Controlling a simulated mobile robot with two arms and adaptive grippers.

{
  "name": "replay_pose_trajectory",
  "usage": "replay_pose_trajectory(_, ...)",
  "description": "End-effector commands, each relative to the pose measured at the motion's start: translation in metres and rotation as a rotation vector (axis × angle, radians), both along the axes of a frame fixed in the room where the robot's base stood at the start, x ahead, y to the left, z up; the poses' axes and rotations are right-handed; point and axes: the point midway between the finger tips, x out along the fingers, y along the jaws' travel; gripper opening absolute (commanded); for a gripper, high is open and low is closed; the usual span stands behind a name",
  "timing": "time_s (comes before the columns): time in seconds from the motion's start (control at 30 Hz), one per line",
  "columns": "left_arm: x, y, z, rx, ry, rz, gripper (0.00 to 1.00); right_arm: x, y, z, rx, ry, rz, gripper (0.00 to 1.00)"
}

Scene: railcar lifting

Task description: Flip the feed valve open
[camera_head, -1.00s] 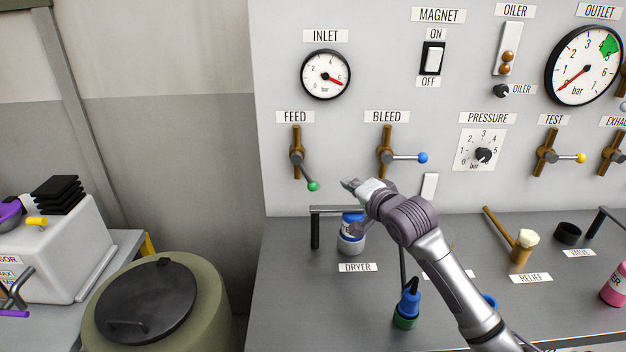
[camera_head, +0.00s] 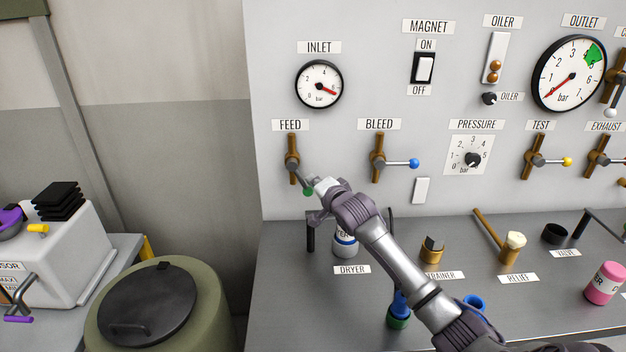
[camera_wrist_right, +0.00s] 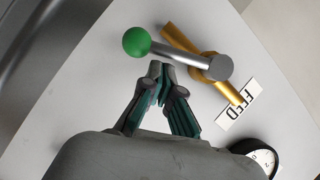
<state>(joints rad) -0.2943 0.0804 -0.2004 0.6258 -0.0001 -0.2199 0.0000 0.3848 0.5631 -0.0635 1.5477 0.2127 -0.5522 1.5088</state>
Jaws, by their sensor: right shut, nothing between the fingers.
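The feed valve (camera_head: 292,160) is on the wall panel under the FEED label, a brass body with a grey lever and a green ball end (camera_head: 308,191). In the head view the lever slants down and right. My right gripper (camera_head: 318,187) is beside the ball end, partly covering it. In the right wrist view the green ball (camera_wrist_right: 137,42) and lever (camera_wrist_right: 180,53) lie just beyond the fingertips of my right gripper (camera_wrist_right: 161,70). Its fingertips are together with nothing between them. Whether they touch the lever, I cannot tell. My left gripper is not in view.
The bleed valve (camera_head: 379,160) with a blue-ended lever is to the right. The inlet gauge (camera_head: 319,84) is above. The dryer bottle (camera_head: 345,246) and a dark bracket (camera_head: 311,232) stand on the bench below my right arm. A lidded drum (camera_head: 205,300) is at lower left.

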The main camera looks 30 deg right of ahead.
Motion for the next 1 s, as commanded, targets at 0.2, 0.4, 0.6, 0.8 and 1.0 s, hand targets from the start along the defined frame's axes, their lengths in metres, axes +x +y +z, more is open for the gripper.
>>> replay_pose_trajectory(0.2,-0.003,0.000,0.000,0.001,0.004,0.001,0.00,0.001,0.003,-0.002,0.001,0.000,0.000,0.00)
replay_pose_trajectory(0.4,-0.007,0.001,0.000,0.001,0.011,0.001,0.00,0.001,0.003,-0.002,0.002,0.000,0.001,0.00)
replay_pose_trajectory(0.6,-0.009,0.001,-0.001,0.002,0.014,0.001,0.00,0.005,0.011,-0.013,0.043,-0.022,0.001,0.00)
replay_pose_trajectory(0.8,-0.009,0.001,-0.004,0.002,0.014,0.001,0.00,0.007,0.013,-0.014,0.106,-0.062,0.001,0.00)
replay_pose_trajectory(1.0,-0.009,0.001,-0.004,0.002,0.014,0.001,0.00,0.007,0.013,-0.014,0.104,-0.062,0.001,0.00)
